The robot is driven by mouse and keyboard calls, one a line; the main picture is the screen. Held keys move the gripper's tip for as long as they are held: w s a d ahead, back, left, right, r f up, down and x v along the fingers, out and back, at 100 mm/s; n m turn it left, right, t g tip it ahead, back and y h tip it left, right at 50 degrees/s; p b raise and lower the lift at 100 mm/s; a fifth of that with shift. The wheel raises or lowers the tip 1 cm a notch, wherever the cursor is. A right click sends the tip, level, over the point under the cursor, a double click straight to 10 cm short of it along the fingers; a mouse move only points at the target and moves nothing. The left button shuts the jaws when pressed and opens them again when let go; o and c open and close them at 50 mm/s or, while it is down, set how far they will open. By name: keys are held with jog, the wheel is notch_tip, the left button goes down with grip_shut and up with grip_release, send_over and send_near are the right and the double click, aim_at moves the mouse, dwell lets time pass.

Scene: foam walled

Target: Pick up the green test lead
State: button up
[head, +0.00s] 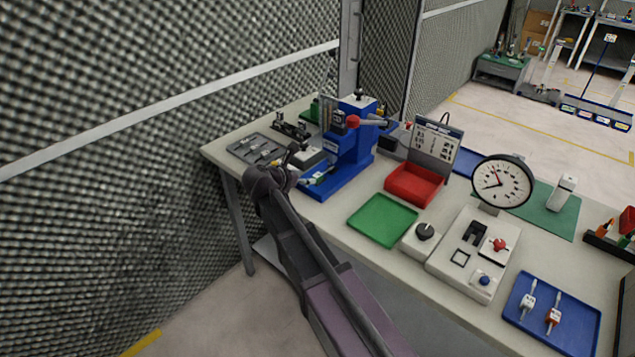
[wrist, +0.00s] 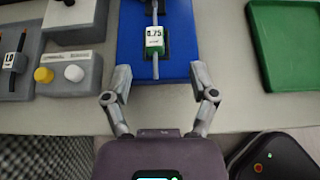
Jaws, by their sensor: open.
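The green test lead (wrist: 154,40) is a thin grey lead with a green and white tag reading 0.75. It lies on the blue base (wrist: 130,60) of a blue press, across a dark slot, in the wrist view. My gripper (wrist: 160,90) is open and empty. Its fingers are spread to either side of the lead's line, with the tag just ahead of them and nothing between them touching it. The gripper is also at the press in the head view (head: 290,160).
The blue press (head: 355,135) rises beside my gripper. A grey block with yellow and white knobs (wrist: 60,74) and a grey tray of parts (head: 255,148) stand left. A green tray (head: 382,220) lies right. A blue tray (head: 550,315) holds other tagged leads. The mesh wall is left.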

aim_at(320, 173)
jog(key=shift+b+x, duration=0.55)
jog(key=shift+x, duration=1.25)
jog(key=shift+w, duration=0.1)
jog(key=b+x, duration=0.1)
jog(key=x, duration=0.1)
jog(key=b+x, duration=0.1)
jog(key=x, duration=0.1)
jog(key=shift+w+a, duration=0.25)
jog(key=shift+w+d+f, duration=0.15)
jog(key=shift+w+d, duration=0.15)
jog(key=shift+w, duration=0.1)
jog(key=shift+c, duration=0.2)
grip_shut()
